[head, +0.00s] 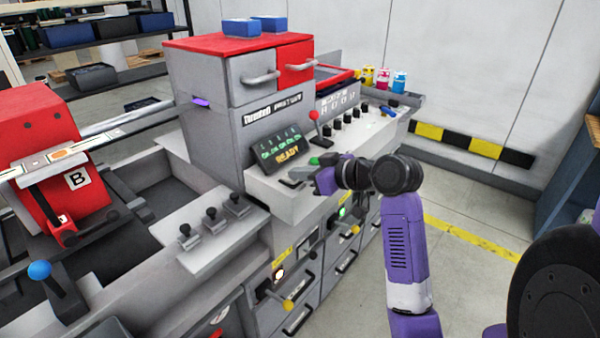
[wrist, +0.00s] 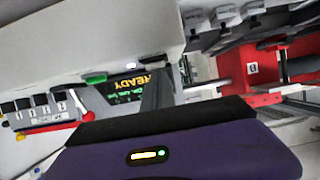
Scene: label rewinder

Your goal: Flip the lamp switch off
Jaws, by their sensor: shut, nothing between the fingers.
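My gripper (head: 316,181) is at the front part of the grey control panel (head: 282,201), below the dark display that reads READY (head: 280,146). Its fingers are shut and empty; in the wrist view the dark fingertips (wrist: 157,88) point toward the panel and display. A green button (head: 314,161) is close behind the gripper. A small dark lever (head: 291,183) is on the panel just left of the gripper. No label for the lamp switch is readable, and I cannot tell which control it is. My gripper and wrist hide part of the panel.
A red-knobbed lever (head: 314,116) and several black knobs (head: 346,124) stand farther right on the console. Below, a lit white lamp (head: 278,273) and a green lamp (head: 342,212) are on the front, with yellow-tipped handles. The floor at right (head: 470,225) is free.

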